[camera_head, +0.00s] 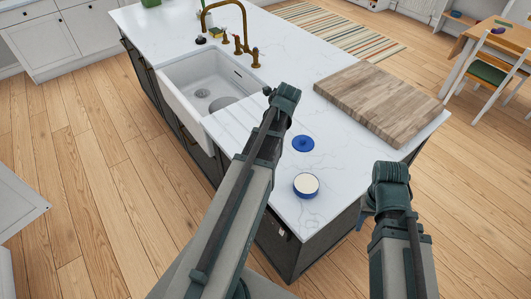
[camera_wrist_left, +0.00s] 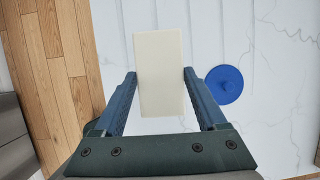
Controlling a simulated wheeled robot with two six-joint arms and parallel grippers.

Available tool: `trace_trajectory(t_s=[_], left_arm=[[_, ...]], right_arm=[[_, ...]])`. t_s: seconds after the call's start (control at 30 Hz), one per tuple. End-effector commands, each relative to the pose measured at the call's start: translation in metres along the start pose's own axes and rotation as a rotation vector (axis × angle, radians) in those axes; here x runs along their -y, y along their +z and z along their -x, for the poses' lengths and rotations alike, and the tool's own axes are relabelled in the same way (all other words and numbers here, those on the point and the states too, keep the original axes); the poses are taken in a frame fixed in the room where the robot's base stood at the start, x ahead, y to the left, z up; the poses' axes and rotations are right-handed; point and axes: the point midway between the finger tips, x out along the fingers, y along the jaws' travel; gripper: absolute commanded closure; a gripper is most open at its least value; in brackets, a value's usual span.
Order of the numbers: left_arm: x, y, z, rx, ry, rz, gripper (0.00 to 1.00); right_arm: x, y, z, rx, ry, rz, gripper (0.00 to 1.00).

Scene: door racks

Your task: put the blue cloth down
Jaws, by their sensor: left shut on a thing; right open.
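My left gripper (camera_wrist_left: 160,103) is shut on a flat cream rectangular piece (camera_wrist_left: 160,72), held between its two blue fingers above the white counter. In the head view, my left arm hides its fingers and the piece. My right gripper (camera_head: 367,208) is open, beside the counter's right end, mostly hidden behind its own wrist. No blue cloth can be made out in either view. A blue round lid-like disc (camera_head: 302,143) lies on the counter (camera_head: 265,150). It also shows in the left wrist view (camera_wrist_left: 224,84), right of the held piece.
A round blue container with a cream top (camera_head: 306,185) stands near the counter's front corner. A wooden board (camera_head: 380,103) covers the right end. A white sink (camera_head: 208,80) with a brass tap (camera_head: 242,22) is at left. Counter is clear around the disc.

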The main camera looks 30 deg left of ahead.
Motion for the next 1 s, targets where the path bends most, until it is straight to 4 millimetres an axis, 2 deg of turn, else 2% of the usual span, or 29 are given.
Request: trace_trajectory(t_s=[0.13,0.47,0.57,0.9,1.0], left_arm=[[-0.014,0.006,0.001,0.006,0.05,0.019,0.71],[-0.015,0.005,-0.001,0.007,0.053,0.019,0.71],[-0.015,0.003,-0.007,0.007,0.052,0.018,0.71],[-0.016,-0.013,-0.047,0.007,0.051,0.018,0.71],[-0.016,-0.014,-0.048,0.007,0.051,0.018,0.71]], right_arm=[[0.0,0.0,0.002,0.0,0.0,0.0,0.5],[0.0,0.0,0.0,0.0,0.0,0.0,0.5],[0.001,0.0,-0.006,0.0,0.0,0.0,0.5],[0.005,-0.003,-0.049,0.0,0.0,0.0,0.5],[0.005,-0.003,-0.051,0.0,0.0,-0.001,0.5]])
